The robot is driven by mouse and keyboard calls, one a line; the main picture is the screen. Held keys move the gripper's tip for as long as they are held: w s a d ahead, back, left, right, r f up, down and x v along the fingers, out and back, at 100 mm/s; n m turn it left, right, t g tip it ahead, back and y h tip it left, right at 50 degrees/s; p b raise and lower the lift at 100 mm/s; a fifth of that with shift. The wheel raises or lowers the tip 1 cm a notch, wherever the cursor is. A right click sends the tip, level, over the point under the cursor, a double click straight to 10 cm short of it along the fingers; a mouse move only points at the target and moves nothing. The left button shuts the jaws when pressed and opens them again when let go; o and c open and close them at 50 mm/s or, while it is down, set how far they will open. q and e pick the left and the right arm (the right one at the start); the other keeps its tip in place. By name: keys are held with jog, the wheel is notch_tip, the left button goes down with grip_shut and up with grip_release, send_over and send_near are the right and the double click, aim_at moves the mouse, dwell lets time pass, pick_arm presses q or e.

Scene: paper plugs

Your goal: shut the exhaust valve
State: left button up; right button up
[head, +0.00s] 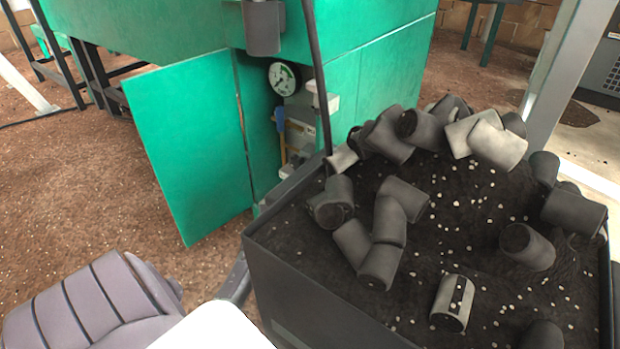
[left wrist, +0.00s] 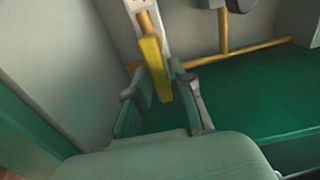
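In the left wrist view, a yellow lever-like piece (left wrist: 154,62) hangs from a pale bracket in front of a grey wall. My left gripper (left wrist: 156,90) is open, with the yellow piece's lower end between or just beyond its fingertips. Contact cannot be told. In the head view, a green cabinet (head: 370,85) has its door (head: 190,140) swung open. Inside are a round gauge (head: 284,78), a blue handle (head: 280,119) and a yellow upright pipe (head: 283,150). Which part is the exhaust valve is unclear.
Brown floor (head: 200,262) lies below the door. In the wrist view, a yellow pipe (left wrist: 235,50) runs along the wall above a green surface (left wrist: 245,95).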

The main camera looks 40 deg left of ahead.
pick_arm(q)
grip_shut()
